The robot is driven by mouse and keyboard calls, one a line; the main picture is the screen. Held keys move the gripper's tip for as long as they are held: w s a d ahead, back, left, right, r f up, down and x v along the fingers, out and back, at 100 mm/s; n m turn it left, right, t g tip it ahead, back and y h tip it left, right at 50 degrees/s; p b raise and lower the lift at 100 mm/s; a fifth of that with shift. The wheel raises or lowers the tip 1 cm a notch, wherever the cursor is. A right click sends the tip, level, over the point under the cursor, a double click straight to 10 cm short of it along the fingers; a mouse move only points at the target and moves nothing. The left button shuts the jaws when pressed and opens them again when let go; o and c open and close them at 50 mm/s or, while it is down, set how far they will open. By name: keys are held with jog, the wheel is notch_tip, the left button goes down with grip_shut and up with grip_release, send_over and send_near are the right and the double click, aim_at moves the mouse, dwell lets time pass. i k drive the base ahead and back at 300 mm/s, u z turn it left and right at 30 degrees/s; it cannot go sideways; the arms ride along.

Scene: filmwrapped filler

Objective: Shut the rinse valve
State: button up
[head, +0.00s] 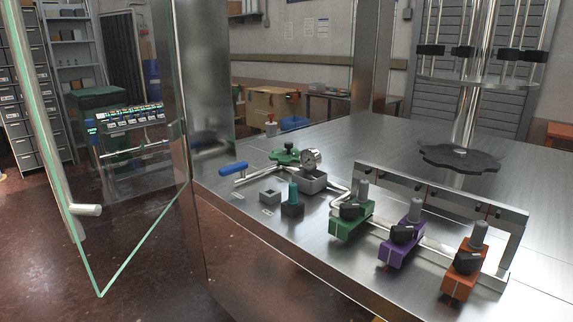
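Several valve-like controls stand on the steel worktop, and no readable label shows which is the rinse valve. A blue lever handle (233,169) sits on a pipe at the left, pointing out over the left edge. A green handwheel (285,156) lies behind it, beside a round gauge (311,158). In front, three blocks with black knobs stand in a row: a green block (351,222), a purple block (400,245) and an orange block (460,275). A teal-capped part (293,197) stands near the front edge. My gripper is not in view.
An open glass door (130,225) with a bar handle (86,210) stands at the left. A steel rail frame (430,193) runs behind the knob blocks. A dark round plate (460,157) surrounds a vertical column. The steel worktop (345,140) is clear at the back middle.

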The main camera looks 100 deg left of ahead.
aim_at(241, 167)
jog(key=u, duration=0.05)
jog(key=k, duration=0.45)
jog(key=u, duration=1.8)
jog(key=i, duration=0.1)
jog(key=u, duration=2.65)
